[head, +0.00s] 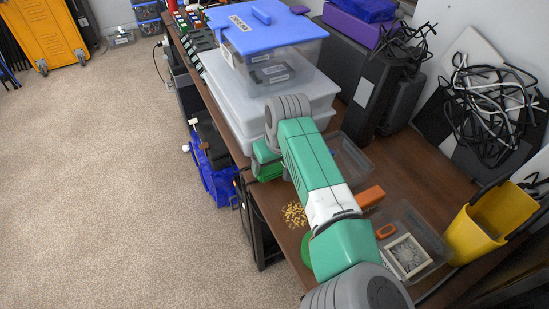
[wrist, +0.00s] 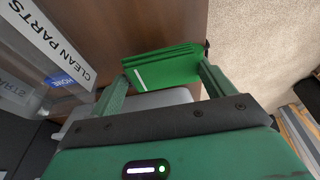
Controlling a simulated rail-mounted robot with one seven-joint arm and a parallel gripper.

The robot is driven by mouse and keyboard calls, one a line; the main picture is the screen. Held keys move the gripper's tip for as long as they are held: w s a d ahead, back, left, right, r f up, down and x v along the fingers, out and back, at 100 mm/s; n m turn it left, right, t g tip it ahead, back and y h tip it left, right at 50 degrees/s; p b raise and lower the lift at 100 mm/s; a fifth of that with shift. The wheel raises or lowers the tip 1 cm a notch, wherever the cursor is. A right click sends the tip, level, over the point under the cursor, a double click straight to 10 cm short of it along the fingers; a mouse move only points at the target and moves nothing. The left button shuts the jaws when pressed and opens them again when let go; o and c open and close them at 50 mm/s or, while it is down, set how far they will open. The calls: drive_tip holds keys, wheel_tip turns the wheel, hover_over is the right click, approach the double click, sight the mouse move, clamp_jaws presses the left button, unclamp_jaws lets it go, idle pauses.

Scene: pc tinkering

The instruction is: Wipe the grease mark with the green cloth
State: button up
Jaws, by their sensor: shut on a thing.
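The green cloth (wrist: 172,66) is a folded, layered pad with a white stripe, seen in the wrist view between my fingertips. My gripper (wrist: 163,78) is shut on it, one finger on each side, and holds it over the brown table surface. In the head view my gripper (head: 266,166) is beside the stacked clear bins at the table's left edge; the cloth cannot be told apart from the green hand there. I cannot make out the grease mark in either view; my arm covers part of the table.
Stacked clear bins (head: 246,112), one blue-lidded (head: 272,25), stand just beyond my gripper. Small yellow pieces (head: 294,214) lie on the table (head: 264,192). An orange block (head: 369,197), a clear tray with a fan (head: 407,254) and a yellow bin (head: 492,225) stand to the right.

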sight(275, 166)
drive_tip(key=shift+f+b, duration=0.4)
drive_tip(key=shift+f, duration=1)
drive_tip(key=o, duration=0.8)
drive_tip(key=shift+p, duration=0.45)
drive_tip(key=c, duration=0.9)
drive_tip(key=shift+r, duration=0.1)
drive_tip(key=shift+c, duration=0.5)
wheel_tip(275, 166, up, 8)
drive_tip(key=p, duration=0.7)
drive_tip(key=shift+p, duration=0.35)
